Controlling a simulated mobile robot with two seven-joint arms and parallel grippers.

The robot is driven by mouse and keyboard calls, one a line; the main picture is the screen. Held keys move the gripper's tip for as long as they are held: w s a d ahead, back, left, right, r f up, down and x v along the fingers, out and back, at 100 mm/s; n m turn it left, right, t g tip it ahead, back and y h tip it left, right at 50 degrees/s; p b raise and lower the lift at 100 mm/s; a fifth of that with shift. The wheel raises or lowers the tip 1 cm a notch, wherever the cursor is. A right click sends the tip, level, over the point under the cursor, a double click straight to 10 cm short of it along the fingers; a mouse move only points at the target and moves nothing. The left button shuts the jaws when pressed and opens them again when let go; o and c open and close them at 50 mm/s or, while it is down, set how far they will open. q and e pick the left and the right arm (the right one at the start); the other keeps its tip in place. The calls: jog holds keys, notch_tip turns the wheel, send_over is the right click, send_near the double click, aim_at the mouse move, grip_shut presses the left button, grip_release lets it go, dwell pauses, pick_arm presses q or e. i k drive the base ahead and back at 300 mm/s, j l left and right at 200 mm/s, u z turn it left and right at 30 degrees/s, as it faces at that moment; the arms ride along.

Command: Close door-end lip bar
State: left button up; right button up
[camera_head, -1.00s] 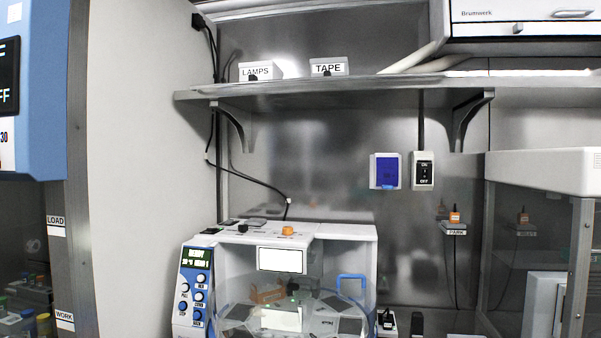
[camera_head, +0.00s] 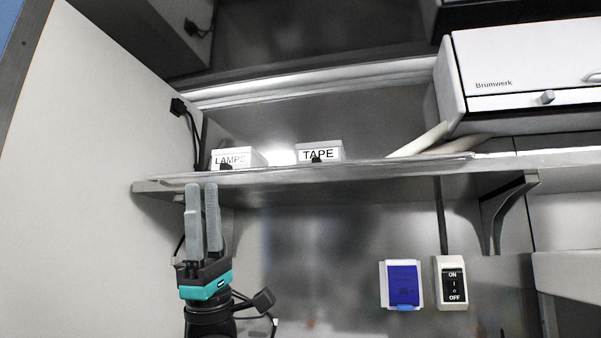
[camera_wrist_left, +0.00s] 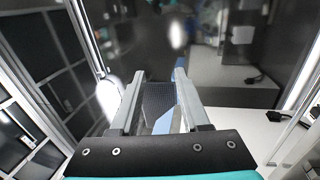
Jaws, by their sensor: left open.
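A metal shelf (camera_head: 330,178) crosses the head view, with a thin bar along its front edge (camera_head: 420,160). I cannot tell which part is the door-end lip bar, or whether it is open or shut. My left gripper (camera_head: 203,192) points upward, open and empty, with its fingertips in front of the shelf's left end in the picture. I cannot tell whether they touch the shelf. In the left wrist view the two fingers (camera_wrist_left: 158,105) stand apart with nothing held between them. My right gripper is not in view.
Boxes labelled LAMPS (camera_head: 236,158) and TAPE (camera_head: 320,152) sit on the shelf. A white Brumwerk cabinet (camera_head: 530,75) is at upper right. Below the shelf are a blue wall box (camera_head: 403,284) and an ON/OFF switch (camera_head: 452,283). A pale panel (camera_head: 90,190) bounds the left.

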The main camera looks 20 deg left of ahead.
aim_at(468, 156)
jog(key=i, duration=1.1)
